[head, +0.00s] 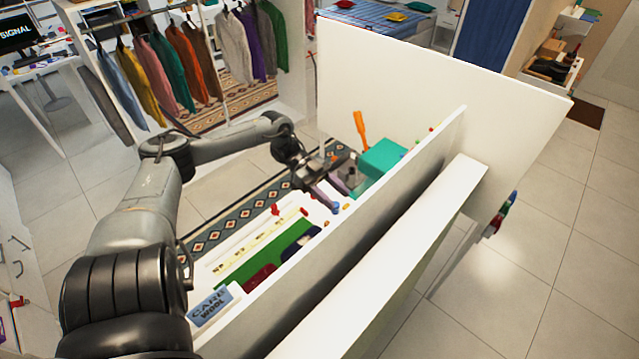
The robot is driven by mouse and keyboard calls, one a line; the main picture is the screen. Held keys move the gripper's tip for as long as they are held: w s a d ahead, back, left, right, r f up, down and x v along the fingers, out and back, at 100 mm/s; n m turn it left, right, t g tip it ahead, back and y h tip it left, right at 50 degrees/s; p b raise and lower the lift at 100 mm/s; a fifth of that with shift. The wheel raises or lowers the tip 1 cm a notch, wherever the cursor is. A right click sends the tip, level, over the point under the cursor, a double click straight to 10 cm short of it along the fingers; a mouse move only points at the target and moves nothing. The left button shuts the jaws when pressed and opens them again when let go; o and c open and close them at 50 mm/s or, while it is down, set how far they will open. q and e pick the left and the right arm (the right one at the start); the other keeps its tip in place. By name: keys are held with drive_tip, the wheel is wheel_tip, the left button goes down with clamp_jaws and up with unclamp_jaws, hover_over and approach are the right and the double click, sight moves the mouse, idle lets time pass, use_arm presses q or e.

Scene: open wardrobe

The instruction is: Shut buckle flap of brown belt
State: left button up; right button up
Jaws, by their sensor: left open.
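I cannot make out the brown belt or its buckle flap in the head view. My left gripper (338,187) reaches over a white surface behind a white panel, with its jaws open. Its fingers are beside a teal box (384,157) and a small blue item (336,208). I cannot tell what, if anything, lies between the fingers. My right gripper is out of the picture.
A tall white panel (420,95) stands at the back, and a white divider (375,188) runs in front of the surface. An orange-handled tool (360,130), a green mat (262,258) and a blue card (212,306) lie there. Clothes (190,60) hang behind.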

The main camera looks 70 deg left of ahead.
use_arm(q)
drive_tip(key=b+v, duration=0.2)
drive_tip(key=v, duration=0.4)
drive_tip(key=shift+s+a, duration=0.15)
drive_tip(key=shift+a, duration=0.15)
drive_tip(key=shift+r, duration=0.15)
